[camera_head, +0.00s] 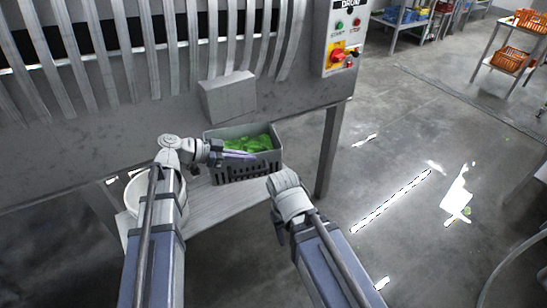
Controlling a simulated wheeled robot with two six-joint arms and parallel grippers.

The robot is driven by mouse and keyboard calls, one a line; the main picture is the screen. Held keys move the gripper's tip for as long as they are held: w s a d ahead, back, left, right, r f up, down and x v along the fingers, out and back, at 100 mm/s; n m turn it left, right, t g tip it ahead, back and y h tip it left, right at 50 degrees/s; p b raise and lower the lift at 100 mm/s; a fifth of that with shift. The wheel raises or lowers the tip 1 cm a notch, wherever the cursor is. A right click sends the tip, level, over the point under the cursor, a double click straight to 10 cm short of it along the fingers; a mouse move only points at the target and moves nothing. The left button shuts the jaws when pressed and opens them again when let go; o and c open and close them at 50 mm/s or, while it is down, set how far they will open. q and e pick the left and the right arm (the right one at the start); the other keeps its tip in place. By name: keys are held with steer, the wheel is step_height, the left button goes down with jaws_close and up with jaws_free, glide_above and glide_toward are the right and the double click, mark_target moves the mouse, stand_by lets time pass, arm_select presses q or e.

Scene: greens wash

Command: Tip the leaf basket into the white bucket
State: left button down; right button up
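The leaf basket (243,170) is a grey slatted crate holding bright green leaves (250,144). It stands upright on a low bench below the machine. My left gripper (238,155) reaches in from the left, with its fingers over the basket's left part, near the leaves. I cannot tell whether they touch the rim or are closed. The white bucket (133,196) is left of the basket, largely hidden behind my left arm. My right gripper (279,232) hangs just right of and in front of the basket, pointing down; its fingers are mostly hidden by its wrist.
The bench (218,203) has bare surface between bucket and basket. A large machine with metal slats and a grey box (228,97) rises behind. A control panel (346,40) and a metal leg (329,150) stand right of the basket. Floor (400,170) at right is open.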

arm_select(q)
steer(key=s+a+r+n+t+p, duration=0.1)
steer(key=s+a+r+p, duration=0.1)
steer(key=a, duration=0.7)
steer(key=s+a+r+n+t+y+p, duration=0.1)
steer(key=s+a+r+p, duration=0.2)
steer(key=a, duration=0.6)
steer(key=s+a+r+n+t+p, duration=0.1)
steer(key=s+a+r+p, duration=0.1)
steer(key=a+r+p, duration=0.4)
steer(key=a+r, duration=0.1)
steer(key=a, duration=0.2)
steer(key=shift+s+r+t, duration=0.2)
steer(key=shift+s+t, duration=0.2)
steer(key=shift+y, duration=0.3)
steer(key=w+d+f+g+y+p, duration=0.4)
steer(key=g+y, duration=0.5)
steer(key=y, duration=0.5)
steer(key=shift+d+f+y+p, duration=0.45)
steer(key=shift+d+f, duration=0.65)
steer(key=shift+f, duration=0.5)
